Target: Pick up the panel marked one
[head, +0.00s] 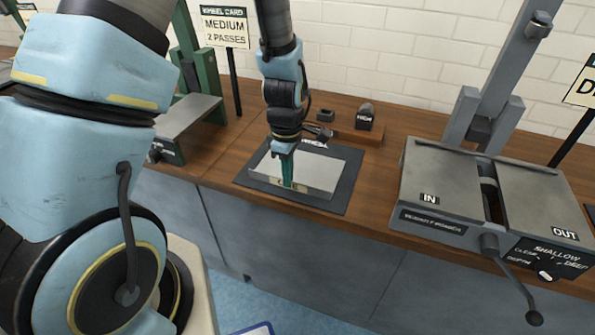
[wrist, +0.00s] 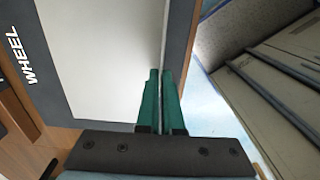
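A pale flat panel (head: 316,170) lies on a dark mat (head: 342,205) on the wooden bench in the head view. A small yellowish patch shows at its near edge, but I cannot read a number on it. The panel also shows in the wrist view (wrist: 105,55), filling the upper left. My gripper (head: 287,183) points down at the panel's near edge. In the wrist view its green fingers (wrist: 161,72) are close together with a narrow gap, one on each side of the panel's edge line. I cannot tell whether they pinch it.
A grey machine (head: 430,190) marked IN and OUT, with a crank, stands to the right. A green-framed machine (head: 190,115) stands to the left beside a MEDIUM 2 PASSES sign (head: 224,27). Small dark blocks (head: 364,117) sit behind the mat. The bench's front edge is close.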

